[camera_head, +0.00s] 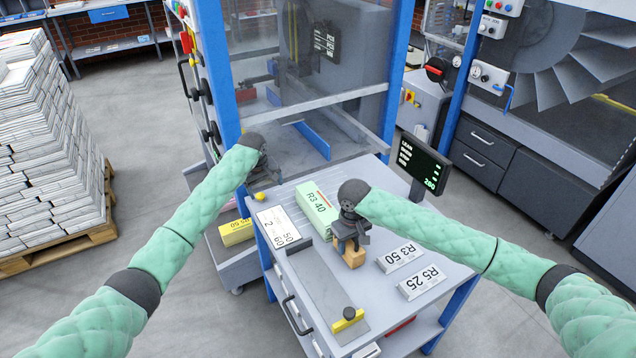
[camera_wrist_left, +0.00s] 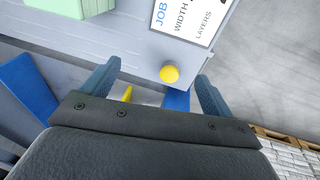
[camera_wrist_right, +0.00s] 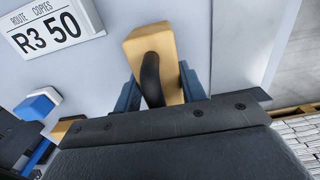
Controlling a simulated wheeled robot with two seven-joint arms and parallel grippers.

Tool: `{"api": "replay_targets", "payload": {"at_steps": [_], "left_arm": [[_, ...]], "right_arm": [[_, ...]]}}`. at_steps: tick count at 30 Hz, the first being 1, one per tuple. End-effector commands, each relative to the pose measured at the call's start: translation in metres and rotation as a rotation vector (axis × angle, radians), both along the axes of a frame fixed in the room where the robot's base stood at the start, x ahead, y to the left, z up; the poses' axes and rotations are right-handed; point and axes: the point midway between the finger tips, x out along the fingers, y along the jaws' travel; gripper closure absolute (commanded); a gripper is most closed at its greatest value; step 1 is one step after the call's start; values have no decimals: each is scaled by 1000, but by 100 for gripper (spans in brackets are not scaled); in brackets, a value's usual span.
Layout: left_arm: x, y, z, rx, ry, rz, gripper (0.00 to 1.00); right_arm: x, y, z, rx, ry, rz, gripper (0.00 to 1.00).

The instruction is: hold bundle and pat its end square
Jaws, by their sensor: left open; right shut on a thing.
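The bundle (camera_head: 316,207), a pale green stack with an R3 40 top sheet, lies on the bench; its edge shows at top left in the left wrist view (camera_wrist_left: 85,8). My left gripper (camera_head: 264,172) is open and empty, behind and left of the bundle, near a round yellow knob (camera_wrist_left: 170,74). My right gripper (camera_head: 350,232) is shut on the black handle of a tan wooden block (camera_wrist_right: 150,48), just in front and right of the bundle. The block (camera_head: 353,257) is at the bench top; I cannot tell whether it touches.
Cards R3 50 (camera_head: 402,256) and R5 25 (camera_head: 421,282) lie right of the block. A job card (camera_head: 278,226) lies left of the bundle. A display (camera_head: 422,167) stands at the bench's right. A blue-framed machine (camera_head: 222,80) rises behind. A grey plate with a yellow block (camera_head: 347,322) is in front.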

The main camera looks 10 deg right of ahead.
Motion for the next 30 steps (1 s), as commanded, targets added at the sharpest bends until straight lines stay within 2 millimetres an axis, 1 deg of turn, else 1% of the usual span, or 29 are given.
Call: {"api": "replay_targets", "payload": {"at_steps": [1,3,5,6,9,12,15,20,23,30], "left_arm": [[-6,-25,11,6,20,-12,13],[-17,-55,24,20,51,-20,13],[-28,-78,32,34,78,-24,13],[-36,-94,38,43,94,-28,13],[-54,-124,48,67,131,-28,13],[-69,-146,56,86,155,-27,13],[-79,-160,62,100,171,-26,13],[-85,-168,62,109,182,-24,13],[-85,-167,54,110,183,-23,13],[-85,-167,19,110,182,-23,13]], "right_arm": [[0,0,0,0,-1,0,94],[0,0,0,0,-1,0,94],[0,0,0,0,-1,0,94],[0,0,0,0,-1,0,94],[0,0,0,0,-1,0,94],[0,0,0,0,-1,0,94],[0,0,0,0,-1,0,94],[0,0,0,0,-1,0,94],[0,0,0,0,-1,0,94],[0,0,0,0,-1,0,94]]}}
